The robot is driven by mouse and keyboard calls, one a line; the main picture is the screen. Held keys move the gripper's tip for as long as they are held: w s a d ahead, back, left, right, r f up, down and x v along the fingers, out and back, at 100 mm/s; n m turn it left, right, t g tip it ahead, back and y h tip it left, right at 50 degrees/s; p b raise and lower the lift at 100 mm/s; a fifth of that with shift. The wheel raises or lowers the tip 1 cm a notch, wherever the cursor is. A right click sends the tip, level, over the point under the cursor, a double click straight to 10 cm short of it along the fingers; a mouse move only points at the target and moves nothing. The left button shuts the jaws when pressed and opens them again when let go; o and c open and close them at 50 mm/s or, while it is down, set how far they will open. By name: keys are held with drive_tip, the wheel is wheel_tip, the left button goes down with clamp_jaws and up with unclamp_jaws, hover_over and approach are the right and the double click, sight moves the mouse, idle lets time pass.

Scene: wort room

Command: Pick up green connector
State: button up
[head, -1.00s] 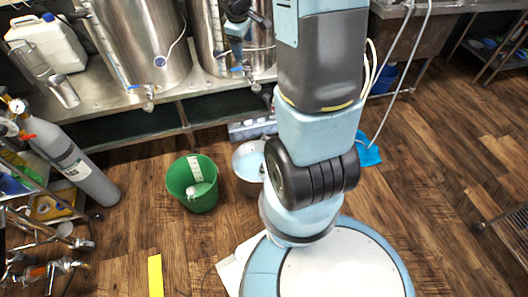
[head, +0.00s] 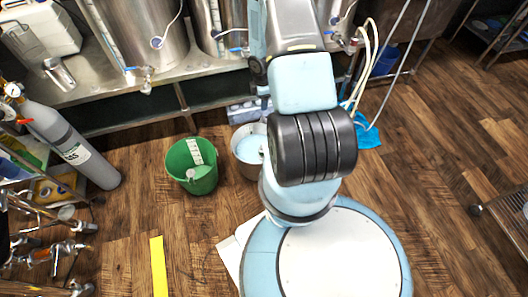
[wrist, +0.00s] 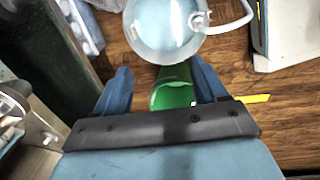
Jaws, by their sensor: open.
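I cannot make out a green connector for certain in either view. The green thing between my fingers in the wrist view looks like the green bucket (wrist: 172,92), which stands on the floor in the head view (head: 192,166). My gripper (wrist: 162,80) is open, its two blue fingers apart with nothing held between them. In the head view my arm reaches toward the steel counter and hides most of the gripper.
A metal pot (head: 250,150) with pale blue contents stands right of the bucket; it shows at the top of the wrist view (wrist: 165,25). The steel counter (head: 110,92) holds tanks. A gas cylinder (head: 70,145) leans at left. A yellow strip (head: 158,268) lies on open floor.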

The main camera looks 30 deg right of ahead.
sight(262, 151)
drive_tip(key=s+a+f+n, duration=0.1)
drive_tip(key=s+f, duration=0.1)
drive_tip(key=f, duration=0.7)
drive_tip(key=s+a+f+y, duration=0.1)
drive_tip(key=s+a+f, duration=0.1)
drive_tip(key=f, duration=0.8)
drive_tip(key=s+a+f+n+y, duration=0.1)
drive_tip(key=s+f, duration=0.2)
drive_tip(key=f, duration=0.6)
drive_tip(key=shift+s+a+f+n+g, duration=0.2)
drive_tip(key=shift+a+f+n+g, duration=0.1)
drive_tip(key=shift+a+f+g, duration=0.1)
drive_tip(key=shift+c, duration=0.2)
drive_tip(key=shift+r, duration=0.1)
drive_tip(key=c, duration=1.1)
drive_tip(key=shift+r, duration=0.1)
drive_tip(key=shift+c, duration=0.2)
